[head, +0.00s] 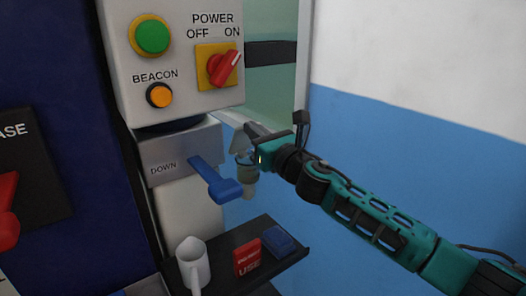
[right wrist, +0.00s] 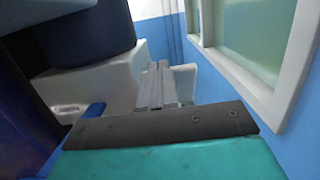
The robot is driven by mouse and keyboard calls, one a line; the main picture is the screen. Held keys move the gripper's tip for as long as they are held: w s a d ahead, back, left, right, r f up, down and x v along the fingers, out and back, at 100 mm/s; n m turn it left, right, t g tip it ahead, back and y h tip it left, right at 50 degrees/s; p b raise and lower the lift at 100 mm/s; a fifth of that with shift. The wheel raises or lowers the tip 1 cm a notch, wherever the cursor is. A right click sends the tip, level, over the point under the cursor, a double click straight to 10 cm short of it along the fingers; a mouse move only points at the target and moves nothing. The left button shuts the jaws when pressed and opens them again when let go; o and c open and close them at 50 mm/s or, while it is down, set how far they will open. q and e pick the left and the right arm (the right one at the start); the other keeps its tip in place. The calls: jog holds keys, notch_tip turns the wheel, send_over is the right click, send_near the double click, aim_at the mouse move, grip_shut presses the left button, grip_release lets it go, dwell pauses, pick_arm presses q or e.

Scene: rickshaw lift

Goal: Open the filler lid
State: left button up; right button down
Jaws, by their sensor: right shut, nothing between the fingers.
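In the head view a small grey-green filler fitting (head: 247,175) sits on the right side of the lift post, behind the blue lever. A paler flap-like piece, seemingly its lid (head: 238,142), stands tilted up at its top. My right gripper (head: 254,129) comes in from the right with its fingers just above and beside this piece; I cannot tell whether they touch. The gripper is shut and empty. In the right wrist view its grey fingers (right wrist: 157,85) show beside a pale plate (right wrist: 184,83), perhaps the lid. My left gripper is not in view.
The control box (head: 175,60) with a red power switch (head: 224,68) hangs above. A blue lever (head: 215,180) marked DOWN projects near the fitting. Below, a dark shelf (head: 222,254) bears a white jug (head: 193,262), a red box (head: 247,257) and a blue item (head: 278,241).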

jog(key=w+a+r, duration=0.1)
jog(key=w+r, duration=0.1)
jog(key=shift+w+a, duration=0.3)
jog(key=shift+a, duration=0.1)
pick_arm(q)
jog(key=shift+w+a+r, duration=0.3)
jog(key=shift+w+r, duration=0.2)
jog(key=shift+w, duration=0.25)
pick_arm(e)
jog(key=shift+x, duration=1.6)
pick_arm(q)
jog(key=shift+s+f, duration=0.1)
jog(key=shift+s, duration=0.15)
pick_arm(e)
jog(key=shift+d+r, duration=0.1)
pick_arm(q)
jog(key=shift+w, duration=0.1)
pick_arm(e)
jog(key=shift+d, duration=0.1)
